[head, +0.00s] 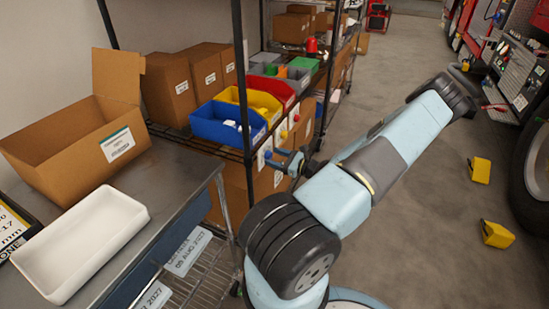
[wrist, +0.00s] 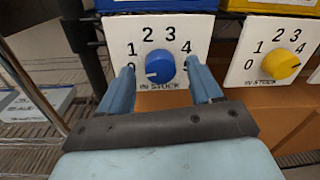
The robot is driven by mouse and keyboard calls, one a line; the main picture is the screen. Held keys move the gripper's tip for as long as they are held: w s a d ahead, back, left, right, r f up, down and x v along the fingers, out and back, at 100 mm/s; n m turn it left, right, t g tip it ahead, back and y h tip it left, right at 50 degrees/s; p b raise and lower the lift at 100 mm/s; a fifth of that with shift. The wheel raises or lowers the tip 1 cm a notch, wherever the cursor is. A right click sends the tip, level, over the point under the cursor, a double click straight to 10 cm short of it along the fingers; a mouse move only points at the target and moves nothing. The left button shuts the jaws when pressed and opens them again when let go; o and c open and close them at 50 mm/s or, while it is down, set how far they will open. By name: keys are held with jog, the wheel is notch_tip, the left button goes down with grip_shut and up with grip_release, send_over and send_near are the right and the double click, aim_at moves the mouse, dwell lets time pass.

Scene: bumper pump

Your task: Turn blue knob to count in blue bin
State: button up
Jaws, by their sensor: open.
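The blue knob (wrist: 160,68) sits on a white dial plate (wrist: 203,28) marked IN STOCK. The blue bin (head: 205,131) stands on the rack shelf above the dial. White items (head: 231,124) show inside it, partly hidden by its walls. The gripper also shows in the head view (head: 280,160), at the shelf's front.
A yellow knob (wrist: 281,64) on its own dial is just right. Yellow (head: 262,101) and red (head: 278,90) bins stand beside the blue one. A rack post (head: 241,75) is close left. A metal table (head: 170,170) holds an open carton (head: 60,150) and white tray (head: 82,240).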

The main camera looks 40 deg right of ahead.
jog(key=shift+w+a, duration=0.15)
jog(key=shift+w, duration=0.3)
jog(key=c, duration=1)
